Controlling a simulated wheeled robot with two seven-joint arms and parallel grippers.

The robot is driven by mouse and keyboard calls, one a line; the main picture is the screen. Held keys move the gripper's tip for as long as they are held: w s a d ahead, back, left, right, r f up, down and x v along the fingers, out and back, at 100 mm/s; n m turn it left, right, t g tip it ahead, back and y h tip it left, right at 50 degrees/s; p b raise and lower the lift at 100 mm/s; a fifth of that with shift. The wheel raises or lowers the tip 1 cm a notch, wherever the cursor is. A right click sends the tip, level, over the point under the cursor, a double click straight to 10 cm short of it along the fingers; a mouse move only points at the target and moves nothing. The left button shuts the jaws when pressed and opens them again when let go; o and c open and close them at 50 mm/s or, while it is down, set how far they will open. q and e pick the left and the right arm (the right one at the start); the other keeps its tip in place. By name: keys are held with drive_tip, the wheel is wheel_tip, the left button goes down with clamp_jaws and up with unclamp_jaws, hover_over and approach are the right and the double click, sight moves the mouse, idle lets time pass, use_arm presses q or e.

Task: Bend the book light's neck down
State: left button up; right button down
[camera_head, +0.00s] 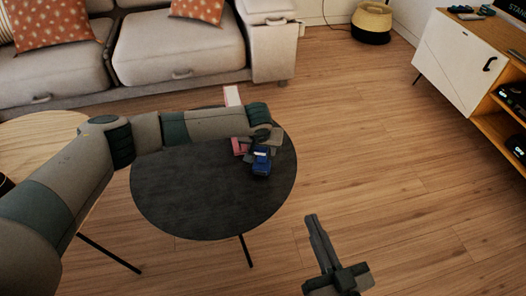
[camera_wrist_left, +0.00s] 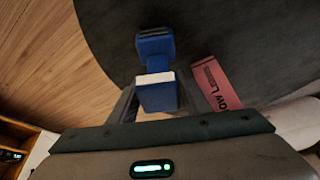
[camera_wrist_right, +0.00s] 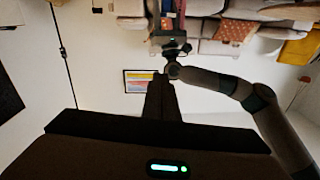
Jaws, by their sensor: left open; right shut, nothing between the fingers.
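The blue book light (camera_head: 261,163) is on the dark round table, near its right edge. In the left wrist view the book light (camera_wrist_left: 156,62) shows a blue block with a pale strip, joined by a narrow blue neck to a second, dark-topped blue part. My left gripper (camera_head: 262,147) is above the table at the light; its fingers (camera_wrist_left: 158,106) stand apart on either side of the nearer blue block. I cannot tell whether they touch it. My right gripper (camera_head: 312,222) is shut and empty, well apart from the light, over the floor in front of the table.
A pink lettered box or book (camera_wrist_left: 216,82) lies close beside the light; it also shows in the head view (camera_head: 240,146). A white and pink item (camera_head: 232,96) stands at the table's back. The dark table (camera_head: 200,205) is bare in front. A wooden table (camera_head: 35,132) is at left.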

use_arm(q)
drive_tip(key=shift+w+f, duration=0.25)
drive_tip(key=shift+f, duration=0.3)
use_arm(e)
drive_tip(key=shift+s+a+r+t, duration=0.1)
drive_tip(key=shift+r+t, duration=0.2)
drive_tip(key=shift+r, duration=0.3)
